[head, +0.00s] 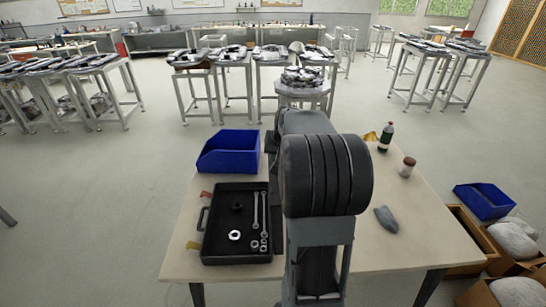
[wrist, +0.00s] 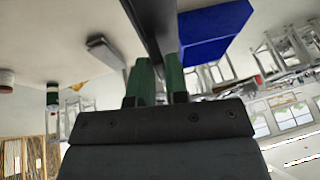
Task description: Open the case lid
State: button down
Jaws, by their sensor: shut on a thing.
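The black case (head: 222,247) lies on the table with its inside in view, holding wrenches (head: 256,222) and several ring-shaped or small parts. Its handle (head: 202,219) is on the left side. My gripper (wrist: 158,64) shows in the wrist view with green fingers on either side of a thin dark panel. The panel looks like the case lid (wrist: 150,22), seen nearly edge-on and raised. My gripper is shut on it. In the head view my arm hides the gripper and the lid, along with the area right of the case.
A blue bin (head: 228,152) stands just behind the case. A bottle (head: 386,137), a jar (head: 407,167) and a grey object (head: 386,219) are on the table's right side. Boxes and another blue bin (head: 485,201) sit on the floor at the right.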

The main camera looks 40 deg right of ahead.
jog(key=shift+f, duration=0.1)
jog(key=c, duration=1.2)
grip_release()
jog(key=b+v, duration=0.1)
jog(key=v, duration=1.2)
jog(key=shift+s+r+b, duration=0.15)
jog(key=shift+r+b, duration=0.15)
jog(key=shift+r, duration=0.1)
